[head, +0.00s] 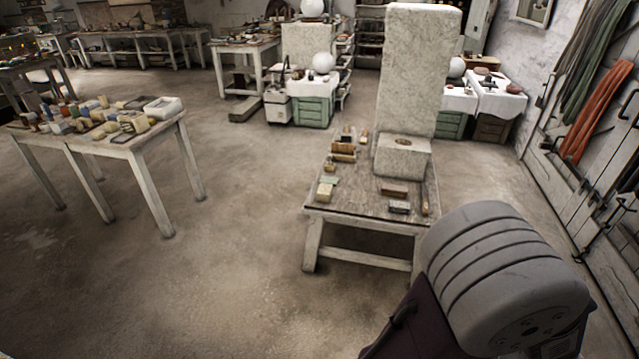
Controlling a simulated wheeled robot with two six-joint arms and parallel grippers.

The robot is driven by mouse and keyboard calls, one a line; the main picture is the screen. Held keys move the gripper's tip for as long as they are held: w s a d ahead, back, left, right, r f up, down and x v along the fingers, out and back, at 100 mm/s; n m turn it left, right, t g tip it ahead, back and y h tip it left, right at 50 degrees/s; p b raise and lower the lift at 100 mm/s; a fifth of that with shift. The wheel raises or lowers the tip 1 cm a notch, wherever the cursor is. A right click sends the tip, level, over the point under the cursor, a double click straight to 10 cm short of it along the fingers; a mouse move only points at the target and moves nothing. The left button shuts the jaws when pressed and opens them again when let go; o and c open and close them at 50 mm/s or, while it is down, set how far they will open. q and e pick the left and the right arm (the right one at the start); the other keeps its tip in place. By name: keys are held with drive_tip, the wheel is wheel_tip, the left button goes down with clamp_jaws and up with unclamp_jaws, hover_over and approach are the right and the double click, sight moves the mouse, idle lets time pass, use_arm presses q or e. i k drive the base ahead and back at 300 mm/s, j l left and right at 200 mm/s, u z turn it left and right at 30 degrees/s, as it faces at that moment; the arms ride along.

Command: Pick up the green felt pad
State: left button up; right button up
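A small pale green flat piece (328,180), possibly the green felt pad, lies on the left part of the low wooden table (350,206). It is too small to tell whether it is felt. A yellowish block (324,191) lies just in front of it. Neither of my grippers shows in the head view. A grey rounded link of my own arm fills the lower right and hides part of the floor and the table's right front corner.
On the low table are a white stone block (402,157), brown blocks (394,189) and a tall plaster slab (417,60). A cluttered white table (118,140) stands at left. Open floor (230,240) lies between the tables. Cloths (597,110) hang at right.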

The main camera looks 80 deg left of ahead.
sight(323, 178)
drive_tip(key=u, duration=3.25)
drive_tip(key=i+u, duration=0.25)
drive_tip(key=i, duration=0.45)
drive_tip(key=i+u, duration=0.2)
drive_tip(key=i, duration=0.5)
drive_tip(key=i+l+u, duration=0.25)
drive_tip(key=i, duration=0.4)
